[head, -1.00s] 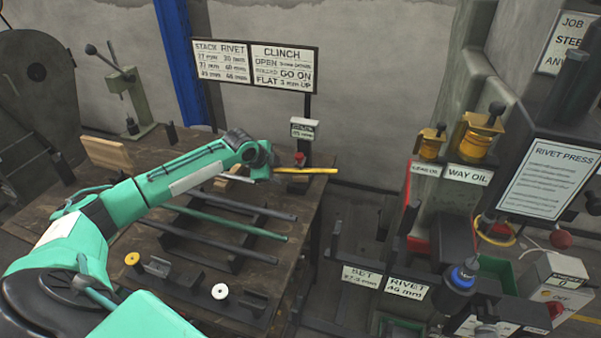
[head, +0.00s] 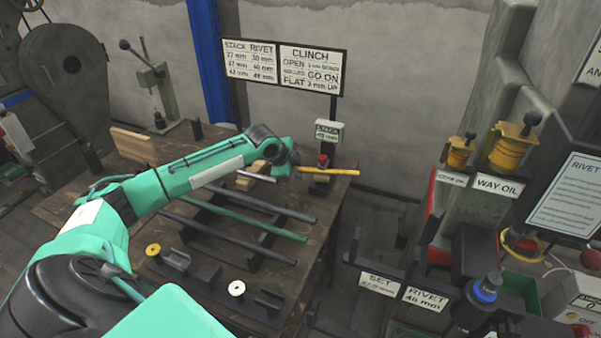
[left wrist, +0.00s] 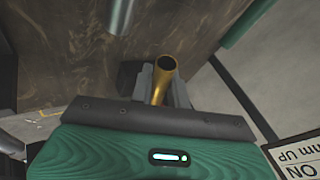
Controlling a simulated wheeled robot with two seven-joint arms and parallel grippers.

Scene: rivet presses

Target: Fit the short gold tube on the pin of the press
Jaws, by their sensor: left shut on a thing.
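My left gripper (head: 297,169) is shut on the gold tube (head: 332,171), which sticks out to the right, roughly level, above the table's right end. In the left wrist view the gold tube (left wrist: 160,82) points away from the jaws, its hollow open end showing. The press (head: 521,130) stands at the right, grey, with a dark sign panel. A black post with a blue collar (head: 485,290) stands at its lower front; I cannot tell whether this is the pin. The gold tube is well apart from it. My right gripper is not in view.
On the wooden table (head: 135,178), green and dark rods (head: 237,217) lie on a rack. A gauge with a small display (head: 327,131) stands behind the gold tube. Yellow oil cups (head: 512,143) stand on the press.

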